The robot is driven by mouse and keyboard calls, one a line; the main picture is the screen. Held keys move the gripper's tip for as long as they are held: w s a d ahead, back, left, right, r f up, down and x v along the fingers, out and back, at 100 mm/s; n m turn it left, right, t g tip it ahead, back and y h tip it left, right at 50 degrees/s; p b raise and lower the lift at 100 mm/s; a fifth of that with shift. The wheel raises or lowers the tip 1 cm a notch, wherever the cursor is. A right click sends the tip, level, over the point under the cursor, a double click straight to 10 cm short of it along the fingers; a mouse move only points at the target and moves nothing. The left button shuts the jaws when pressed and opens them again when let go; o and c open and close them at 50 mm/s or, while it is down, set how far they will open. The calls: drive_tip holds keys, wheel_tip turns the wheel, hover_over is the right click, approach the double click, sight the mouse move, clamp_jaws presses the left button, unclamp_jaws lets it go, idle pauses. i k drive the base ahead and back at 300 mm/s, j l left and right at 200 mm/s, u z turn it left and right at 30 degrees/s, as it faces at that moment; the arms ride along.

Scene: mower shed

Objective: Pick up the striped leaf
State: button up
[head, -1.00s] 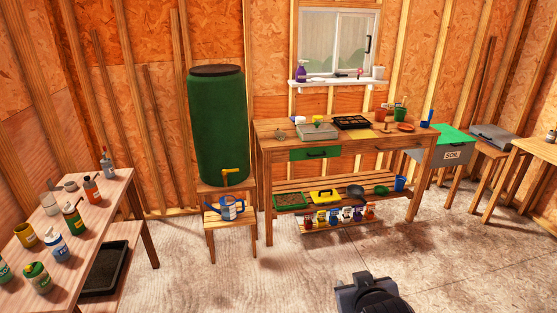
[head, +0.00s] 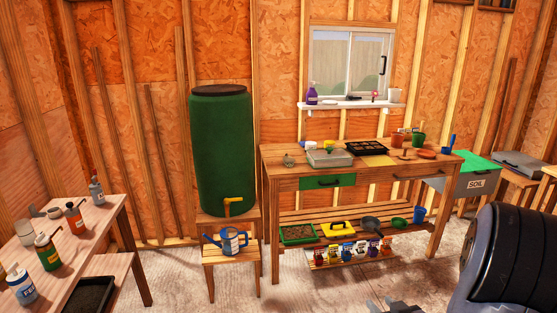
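I cannot make out a striped leaf in the head view. The wooden potting bench (head: 290,172) stands against the back wall, with small items on its top and lower shelf. Part of what seems to be my gripper (head: 394,306) shows at the bottom edge, low in front of the bench and apart from it. Its fingers are mostly cut off, so I cannot see whether it is open or holds anything. My dark arm fills the lower right corner and hides the floor there.
A green barrel (head: 221,150) stands on a wooden stand with a blue watering can (head: 232,241). A side table (head: 103,226) with bottles is at the left. A soil bin (head: 474,184) is at the right. Floor before the bench is partly clear.

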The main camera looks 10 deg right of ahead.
sight(288, 161)
drive_tip(key=i+l+u, duration=0.15)
drive_tip(key=i, duration=0.5)
drive_tip(key=i+l+u, duration=0.1)
drive_tip(key=i+l, duration=0.15)
drive_tip(key=i, duration=0.4)
drive_tip(key=i+l+u, duration=0.15)
drive_tip(key=i+l, duration=0.15)
drive_tip(key=i, duration=0.3)
drive_tip(key=i+l+u, duration=0.1)
drive_tip(key=i+l, duration=0.25)
drive_tip(key=i, duration=0.25)
drive_tip(key=i+l+u, duration=0.15)
drive_tip(key=i+l, duration=0.25)
drive_tip(key=i, duration=0.2)
